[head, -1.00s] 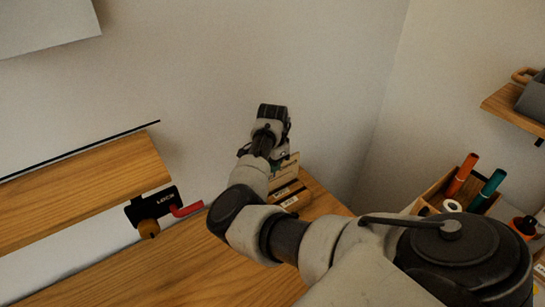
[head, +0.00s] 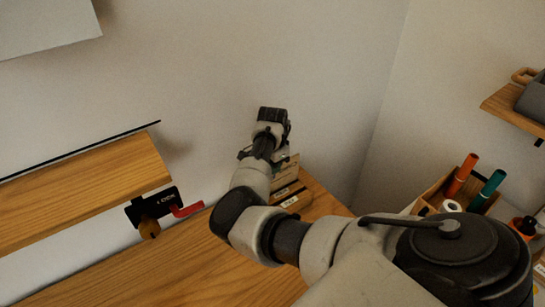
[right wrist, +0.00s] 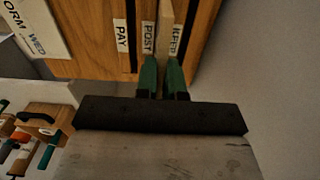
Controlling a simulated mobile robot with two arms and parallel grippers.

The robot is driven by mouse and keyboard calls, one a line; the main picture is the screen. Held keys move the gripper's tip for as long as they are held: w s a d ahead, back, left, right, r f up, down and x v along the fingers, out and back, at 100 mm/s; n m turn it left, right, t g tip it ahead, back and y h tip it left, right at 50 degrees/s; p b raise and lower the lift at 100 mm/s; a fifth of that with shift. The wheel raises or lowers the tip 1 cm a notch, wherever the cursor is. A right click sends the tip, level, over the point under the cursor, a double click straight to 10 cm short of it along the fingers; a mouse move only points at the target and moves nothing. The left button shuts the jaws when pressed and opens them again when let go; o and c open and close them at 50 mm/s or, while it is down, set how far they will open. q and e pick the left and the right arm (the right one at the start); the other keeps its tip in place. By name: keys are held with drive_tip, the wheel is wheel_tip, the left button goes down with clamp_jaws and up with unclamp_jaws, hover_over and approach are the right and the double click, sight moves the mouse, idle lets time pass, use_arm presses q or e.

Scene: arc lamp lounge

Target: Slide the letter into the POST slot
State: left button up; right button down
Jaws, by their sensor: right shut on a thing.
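My right gripper (right wrist: 163,78) is shut on the letter (right wrist: 165,30), which shows as a thin pale edge running out between the green fingertips in the right wrist view. The wooden letter rack (right wrist: 97,30) bears PAY, POST (right wrist: 148,38) and KEEP labels. The letter lies between the POST and KEEP labels, over the rack. How deep it sits, and in which slot, I cannot tell. In the head view the letter (head: 288,164) shows as a tan piece below my right wrist, at the rack (head: 290,196); the fingers are mostly hidden. My left gripper is out of view.
A wooden shelf (head: 80,190) with a black latch plate and red lever (head: 187,210) is at left. The wooden desk (head: 200,262) is clear in front. A pen holder (head: 433,200) stands at right, below a wall shelf (head: 512,112). The wall is close behind.

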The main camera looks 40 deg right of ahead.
drive_tip(key=shift+f, duration=0.2)
drive_tip(key=shift+f+b, duration=0.5)
drive_tip(key=shift+f, duration=0.9)
idle(0.4)
drive_tip(key=c, duration=1.1)
unclamp_jaws()
drive_tip(key=shift+c, duration=0.2)
wheel_tip(320, 180, up, 11)
drive_tip(key=shift+f+b, duration=0.1)
drive_tip(key=shift+b, duration=0.85)
drive_tip(key=shift+s, duration=0.1)
